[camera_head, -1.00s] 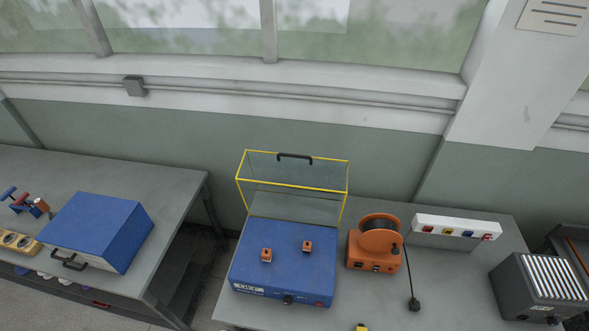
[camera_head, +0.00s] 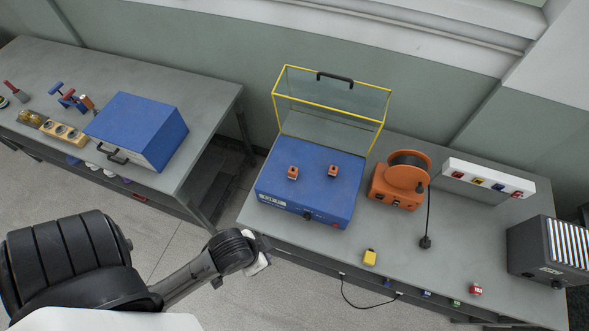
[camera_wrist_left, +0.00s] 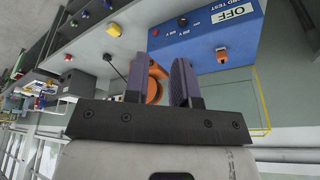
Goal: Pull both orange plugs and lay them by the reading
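Two orange plugs sit upright on top of the blue tester box (camera_head: 290,195): a left plug (camera_head: 293,172) and a right plug (camera_head: 333,170). The box front bears a small white panel (camera_head: 271,199), which reads OFF in the left wrist view (camera_wrist_left: 233,13). A clear hood with a yellow frame (camera_head: 330,98) stands raised behind the plugs. My left gripper (camera_head: 264,258) is in front of the bench, apart from the box. In the left wrist view its two fingers (camera_wrist_left: 161,70) are spread with nothing held. My right gripper is not in view.
An orange cable reel (camera_head: 395,190) stands right of the box, its black plug (camera_head: 425,242) lying on the bench. A yellow block (camera_head: 370,257) and red block (camera_head: 475,289) are near the front edge. A white socket strip (camera_head: 488,178) is behind.

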